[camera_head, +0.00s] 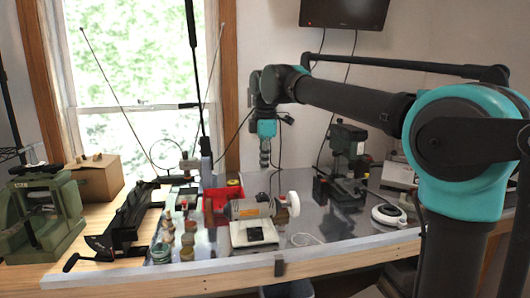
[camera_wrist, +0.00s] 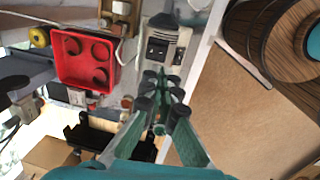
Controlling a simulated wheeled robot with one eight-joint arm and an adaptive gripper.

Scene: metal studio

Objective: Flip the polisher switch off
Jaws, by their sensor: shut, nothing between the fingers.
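The polisher (camera_head: 250,209) stands near the middle of the metal-topped bench, with a white wheel (camera_head: 293,204) on its right and a pale base (camera_head: 248,234) with a small dark part on its front, perhaps the switch. My gripper (camera_head: 265,160) hangs pointing down above and behind the polisher, clear of it. In the wrist view my gripper's fingers (camera_wrist: 162,95) are together and empty. Beyond them is a grey-white unit (camera_wrist: 175,35) with a black panel (camera_wrist: 158,52); I cannot tell if this is the polisher's switch. The fingers partly cover its near end.
A red bin (camera_head: 216,203) sits left of the polisher and shows in the wrist view (camera_wrist: 72,76). Several small jars (camera_head: 187,240) stand at the front left. A drill press (camera_head: 347,160) stands at the right, with a round white device (camera_head: 389,215) before it.

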